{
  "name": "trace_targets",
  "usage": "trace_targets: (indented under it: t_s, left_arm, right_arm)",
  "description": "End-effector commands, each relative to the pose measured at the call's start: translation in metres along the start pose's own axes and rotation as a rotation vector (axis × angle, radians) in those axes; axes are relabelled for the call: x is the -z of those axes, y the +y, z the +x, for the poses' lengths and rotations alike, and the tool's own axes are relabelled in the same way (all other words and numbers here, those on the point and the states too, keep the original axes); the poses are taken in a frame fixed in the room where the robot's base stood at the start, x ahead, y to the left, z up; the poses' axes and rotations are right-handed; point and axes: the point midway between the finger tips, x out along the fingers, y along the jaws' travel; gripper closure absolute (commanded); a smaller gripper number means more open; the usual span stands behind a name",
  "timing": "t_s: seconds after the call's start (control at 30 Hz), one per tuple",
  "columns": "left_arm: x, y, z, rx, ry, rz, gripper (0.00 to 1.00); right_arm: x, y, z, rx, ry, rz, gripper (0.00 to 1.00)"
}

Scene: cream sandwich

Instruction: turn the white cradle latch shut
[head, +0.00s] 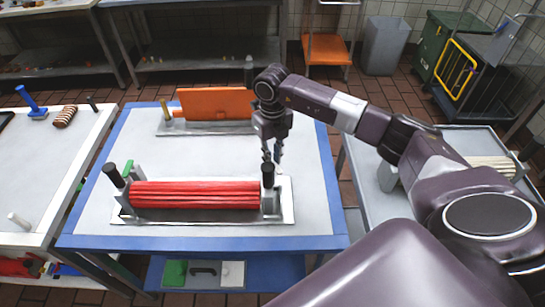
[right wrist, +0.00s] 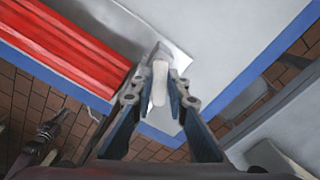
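The cradle (head: 285,215) is a grey metal tray holding a bundle of red sticks (head: 195,195), near the front of the blue-edged table. Dark-capped posts stand at both ends. My right gripper (head: 274,152) points down above the cradle's right end, by the dark cap (head: 268,175). In the right wrist view its two fingers (right wrist: 158,88) stand apart, on either side of a white rounded latch lever (right wrist: 160,82). Contact with the lever cannot be told. The latch is hard to make out in the head view. A dark jointed shape at the right wrist view's lower left may be my left gripper (right wrist: 48,132).
An orange block (head: 215,103) sits in a second tray behind. The table top (head: 310,160) is bare at the right. A left table (head: 35,170) holds a blue-handled tool (head: 32,102) and a striped roll (head: 65,116). A grey cart (head: 365,175) stands right, below my arm.

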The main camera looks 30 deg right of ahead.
Motion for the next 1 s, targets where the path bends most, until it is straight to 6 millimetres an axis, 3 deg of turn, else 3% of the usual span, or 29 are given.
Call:
trace_targets:
  t_s: [0.43, 1.0]
  left_arm:
    - [-0.006, 0.001, 0.002, -0.001, -0.009, 0.000, 0.87]
    - [-0.006, 0.001, 0.014, -0.001, -0.007, 0.000, 0.87]
  right_arm:
    - [0.000, 0.000, 0.000, 0.000, -0.001, 0.043, 1.00]
    - [-0.002, 0.005, 0.000, 0.000, -0.002, 0.420, 1.00]
